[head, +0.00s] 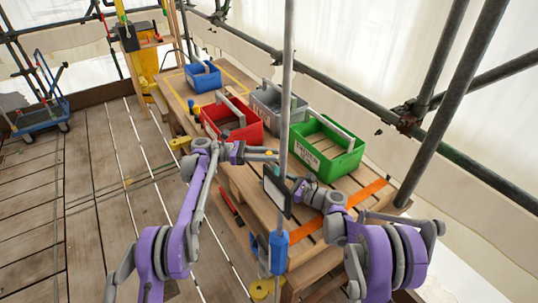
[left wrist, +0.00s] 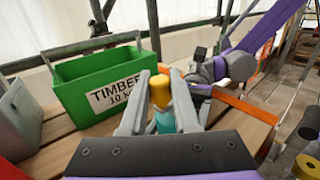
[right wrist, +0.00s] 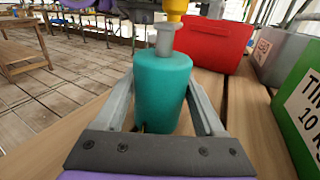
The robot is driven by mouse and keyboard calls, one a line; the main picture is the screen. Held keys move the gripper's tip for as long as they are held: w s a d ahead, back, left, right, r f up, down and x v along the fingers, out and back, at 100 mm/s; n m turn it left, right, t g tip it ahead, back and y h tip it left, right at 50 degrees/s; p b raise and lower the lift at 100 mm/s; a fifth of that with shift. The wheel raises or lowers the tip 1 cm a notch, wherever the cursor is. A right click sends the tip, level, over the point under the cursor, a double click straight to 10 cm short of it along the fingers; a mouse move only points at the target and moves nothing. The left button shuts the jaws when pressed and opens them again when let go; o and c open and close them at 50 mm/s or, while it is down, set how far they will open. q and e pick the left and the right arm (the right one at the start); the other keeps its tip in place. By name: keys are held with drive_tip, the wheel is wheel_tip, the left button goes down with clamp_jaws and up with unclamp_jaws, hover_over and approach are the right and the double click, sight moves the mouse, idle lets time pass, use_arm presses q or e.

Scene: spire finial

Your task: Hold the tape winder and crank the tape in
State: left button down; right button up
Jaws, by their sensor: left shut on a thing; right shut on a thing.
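The tape winder shows in the right wrist view as an upright teal drum (right wrist: 162,90) with a grey neck (right wrist: 165,38) and a yellow part (right wrist: 176,8) above, cut off by the frame. My right gripper (right wrist: 162,100) is shut on the teal drum, one finger on each side. In the left wrist view the yellow knob (left wrist: 160,90) stands between the fingertips of my left gripper (left wrist: 158,96), which is shut on it, with some teal (left wrist: 165,121) below. In the head view my left gripper (head: 258,156) shows; the right one is largely hidden behind a pole and dark panel.
On the wooden bench stand a green TIMBER crate (head: 348,162), a red crate (head: 252,132), a grey crate (head: 290,112) and a blue crate (head: 203,82). A grey pole (head: 287,70) with a dark panel (head: 276,193) rises in front. Scaffold tubes run along the right.

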use_arm(q)
drive_tip(key=shift+w, duration=0.1)
drive_tip(key=shift+w+m+g, duration=0.3)
drive_tip(key=shift+m+g, duration=0.1)
drive_tip(key=shift+g, duration=0.3)
drive_tip(key=shift+s+d+m+g, duration=0.1)
drive_tip(key=shift+s+m+g, duration=0.3)
drive_tip(key=shift+g, duration=0.2)
drive_tip(key=c, duration=0.6)
unclamp_jaws()
drive_tip(key=shift+w, duration=0.1)
drive_tip(key=shift+c, duration=0.2)
drive_tip(key=shift+w+n+t, duration=0.25)
drive_tip(key=shift+n+t, duration=0.15)
drive_tip(key=shift+t, duration=0.2)
drive_tip(key=shift+t, duration=0.4)
